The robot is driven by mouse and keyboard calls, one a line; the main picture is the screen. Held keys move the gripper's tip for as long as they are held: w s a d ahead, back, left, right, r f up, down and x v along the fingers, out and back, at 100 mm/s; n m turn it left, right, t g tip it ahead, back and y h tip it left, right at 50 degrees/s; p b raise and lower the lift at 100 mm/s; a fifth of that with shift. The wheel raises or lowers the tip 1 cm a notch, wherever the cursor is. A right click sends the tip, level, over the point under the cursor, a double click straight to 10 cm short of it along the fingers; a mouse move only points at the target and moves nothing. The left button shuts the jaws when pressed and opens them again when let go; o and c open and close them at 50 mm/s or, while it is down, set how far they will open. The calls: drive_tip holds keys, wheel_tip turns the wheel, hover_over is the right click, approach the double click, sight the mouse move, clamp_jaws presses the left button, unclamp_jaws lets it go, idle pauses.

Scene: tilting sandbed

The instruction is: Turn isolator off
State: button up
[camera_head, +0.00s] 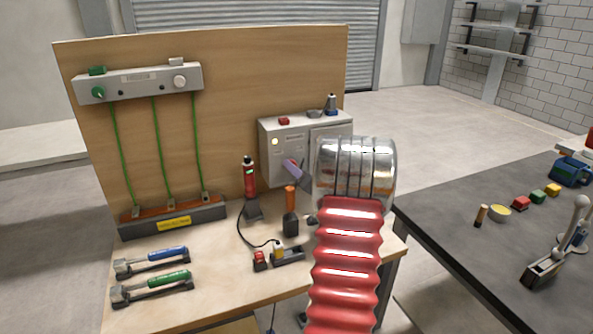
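A light grey cabinet (267,158) stands at the back of the wooden bench, against the board, with a round pale yellow lamp (275,141) on its front. A purple bar-like part (292,169) shows in front of the cabinet, beside a dark grey piece; I cannot tell whether it is the isolator handle. My red bellows arm and its shiny metal cuff rise in front of the cabinet and cover its right part. My gripper is mostly hidden behind the cuff. Its fingers cannot be made out clearly, nor whether they touch anything.
A grey control box (140,82) with knobs and green cables is on the board. A black and red tool (249,180), an orange-handled tool (290,198), and blue and green-handled tools (168,254) are on the bench. A dark table (450,220) with small items stands right.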

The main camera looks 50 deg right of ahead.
drive_tip(key=shift+w+d, duration=0.15)
drive_tip(key=shift+w, duration=0.2)
drive_tip(key=shift+c, duration=0.2)
